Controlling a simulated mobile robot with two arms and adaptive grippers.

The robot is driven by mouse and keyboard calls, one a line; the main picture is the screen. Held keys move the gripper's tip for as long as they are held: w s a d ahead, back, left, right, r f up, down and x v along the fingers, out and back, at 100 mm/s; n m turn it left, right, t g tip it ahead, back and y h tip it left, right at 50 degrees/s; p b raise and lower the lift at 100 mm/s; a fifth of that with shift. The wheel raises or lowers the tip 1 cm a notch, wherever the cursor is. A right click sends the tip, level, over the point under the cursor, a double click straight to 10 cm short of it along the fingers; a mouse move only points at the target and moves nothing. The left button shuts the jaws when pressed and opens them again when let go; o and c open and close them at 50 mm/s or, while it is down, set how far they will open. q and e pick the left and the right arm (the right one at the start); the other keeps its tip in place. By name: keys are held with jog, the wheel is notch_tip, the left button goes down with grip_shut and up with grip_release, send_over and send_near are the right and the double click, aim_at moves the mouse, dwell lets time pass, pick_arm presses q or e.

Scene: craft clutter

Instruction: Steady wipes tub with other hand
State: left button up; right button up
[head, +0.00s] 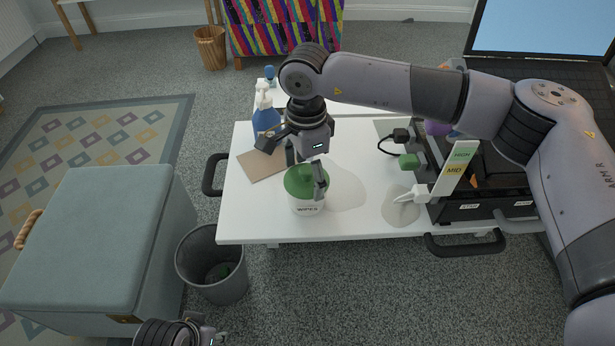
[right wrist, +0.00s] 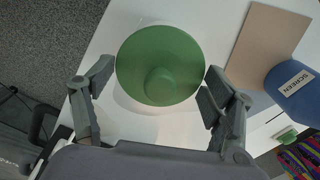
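The wipes tub (head: 308,207) is white with a green lid (head: 307,181) and stands upright on the white table (head: 345,222). My right gripper (head: 305,176) is above the tub, its fingers apart on either side of the lid. In the right wrist view the round green lid (right wrist: 160,65) lies between the spread fingertips (right wrist: 157,82); the right finger is close to its edge, and I cannot tell whether it touches. My left gripper (head: 185,332) is at the bottom edge of the head view, away from the table; its fingers do not show clearly.
A blue spray bottle (head: 266,118) and a brown board (head: 262,164) are behind the tub on the left. A white spray-type nozzle item (head: 411,195) and a black organizer (head: 480,210) are on the right. A grey bin (head: 211,265) stands below the table's left side.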

aim_at(307, 169)
jog(key=shift+s+f, duration=0.1)
jog(key=c, duration=0.4)
jog(key=o, duration=0.9)
jog(key=shift+r, duration=0.2)
notch_tip(307, 169, up, 12)
jog(key=shift+f, duration=0.1)
